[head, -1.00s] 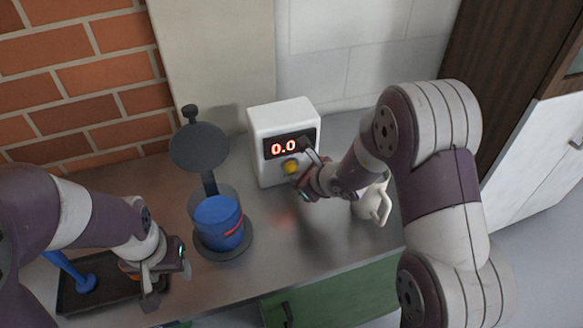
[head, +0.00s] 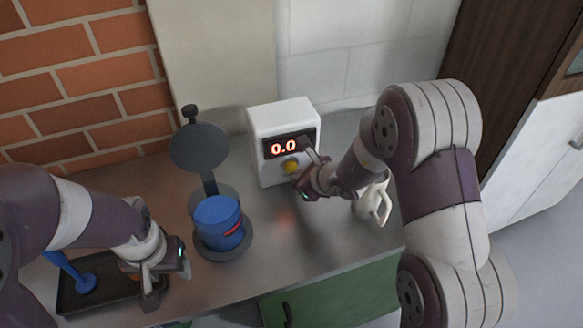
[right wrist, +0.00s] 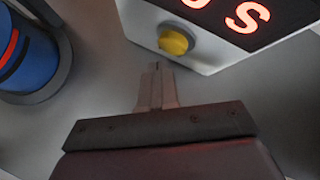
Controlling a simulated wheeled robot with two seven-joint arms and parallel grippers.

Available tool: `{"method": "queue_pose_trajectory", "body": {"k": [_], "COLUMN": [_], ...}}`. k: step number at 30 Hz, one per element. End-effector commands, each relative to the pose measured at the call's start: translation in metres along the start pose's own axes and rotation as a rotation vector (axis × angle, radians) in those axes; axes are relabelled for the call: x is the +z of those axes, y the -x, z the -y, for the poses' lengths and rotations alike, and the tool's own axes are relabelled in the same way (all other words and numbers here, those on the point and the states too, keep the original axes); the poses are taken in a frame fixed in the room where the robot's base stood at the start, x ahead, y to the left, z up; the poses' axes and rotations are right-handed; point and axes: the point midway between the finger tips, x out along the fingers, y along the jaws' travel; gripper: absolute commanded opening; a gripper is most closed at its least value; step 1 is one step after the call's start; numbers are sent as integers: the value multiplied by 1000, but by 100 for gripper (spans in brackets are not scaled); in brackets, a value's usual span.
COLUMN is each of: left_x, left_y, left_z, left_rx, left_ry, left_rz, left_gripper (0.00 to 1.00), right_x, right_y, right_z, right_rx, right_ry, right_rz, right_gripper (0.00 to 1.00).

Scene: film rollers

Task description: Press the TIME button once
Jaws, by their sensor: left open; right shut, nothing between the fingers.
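A white timer box (head: 283,112) stands on the counter by the back wall. The button also shows in the right wrist view (right wrist: 174,41). My right gripper (head: 298,180) is shut and empty just in front of the box. In the right wrist view its fingertips (right wrist: 157,68) are close below the button and look apart from it. My left gripper (head: 168,282) is open over the counter at the lower left, away from the box.
A blue canister in a dark round holder (head: 222,222) with a raised lid stands left of the box. A white mug (head: 372,203) stands at the right, partly behind my right arm. A black tray (head: 75,296) with a blue tool (head: 72,272) lies at the left.

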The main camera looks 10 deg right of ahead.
Motion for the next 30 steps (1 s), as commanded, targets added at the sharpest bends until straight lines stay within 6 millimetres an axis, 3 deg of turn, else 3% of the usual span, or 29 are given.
{"method": "queue_pose_trajectory", "body": {"k": [30], "left_x": [0], "left_y": [-3], "left_z": [0], "left_rx": [0], "left_ry": [0], "left_rz": [0], "left_gripper": [56], "right_x": [7], "right_y": [-9], "right_z": [6], "right_rx": [0], "right_ry": [1], "right_rz": [0], "right_gripper": [0]}}
